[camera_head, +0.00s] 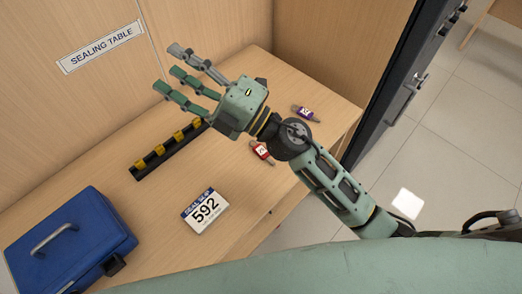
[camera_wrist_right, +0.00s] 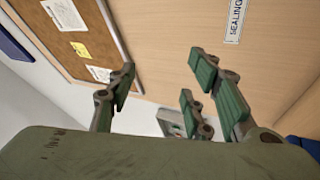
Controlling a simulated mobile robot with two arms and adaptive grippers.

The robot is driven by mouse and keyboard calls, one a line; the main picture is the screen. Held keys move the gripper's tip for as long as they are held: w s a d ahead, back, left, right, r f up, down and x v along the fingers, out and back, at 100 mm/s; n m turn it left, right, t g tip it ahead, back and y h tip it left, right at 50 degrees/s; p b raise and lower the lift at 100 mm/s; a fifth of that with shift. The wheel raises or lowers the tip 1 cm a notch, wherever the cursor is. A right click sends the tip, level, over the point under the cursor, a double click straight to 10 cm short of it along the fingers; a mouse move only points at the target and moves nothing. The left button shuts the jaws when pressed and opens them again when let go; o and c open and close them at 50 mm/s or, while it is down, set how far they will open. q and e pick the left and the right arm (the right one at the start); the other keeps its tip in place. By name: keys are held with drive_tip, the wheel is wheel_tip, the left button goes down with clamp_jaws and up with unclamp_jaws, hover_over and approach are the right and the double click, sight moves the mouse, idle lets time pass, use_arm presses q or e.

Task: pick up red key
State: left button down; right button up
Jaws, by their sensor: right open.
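The red key (camera_head: 262,152) has a red tag with a white label and lies on the wooden table, just below my right wrist in the head view. A purple-tagged key (camera_head: 305,113) lies farther right on the same table. My right gripper (camera_head: 178,74) is open and empty, above the table and to the upper left of the red key. Its spread fingers also show in the right wrist view (camera_wrist_right: 160,95), with nothing between them. The red key does not show in the wrist view. My left gripper is in neither view.
A black rack with yellow parts (camera_head: 168,150) lies left of the red key. A white card reading 592 (camera_head: 205,211) and a blue case (camera_head: 75,240) are nearer the front. A wall sign reads SEALING TABLE (camera_head: 100,47). A dark-framed door (camera_head: 405,85) stands at right.

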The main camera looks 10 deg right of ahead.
drive_tip(key=s+a+f+n+g, duration=0.45)
drive_tip(key=a+n+g, duration=0.25)
drive_tip(key=n+g, duration=0.2)
drive_tip(key=n+g+h, duration=0.4)
drive_tip(key=n+h, duration=0.2)
drive_tip(key=h, duration=1.2)
approach(262, 150)
drive_tip(key=shift+s+a+f, duration=0.2)
drive_tip(key=shift+s+f, duration=0.1)
drive_tip(key=shift+d+f, duration=0.2)
drive_tip(key=shift+f, duration=0.05)
drive_tip(key=f, duration=0.2)
drive_tip(key=f+p, duration=0.1)
drive_tip(key=f, duration=0.1)
drive_tip(key=f+p, duration=0.1)
drive_tip(key=f, duration=0.1)
drive_tip(key=shift+w+a+f, duration=0.2)
drive_tip(key=shift+w, duration=0.2)
drive_tip(key=shift+f, duration=0.45)
drive_tip(key=c, duration=1.1)
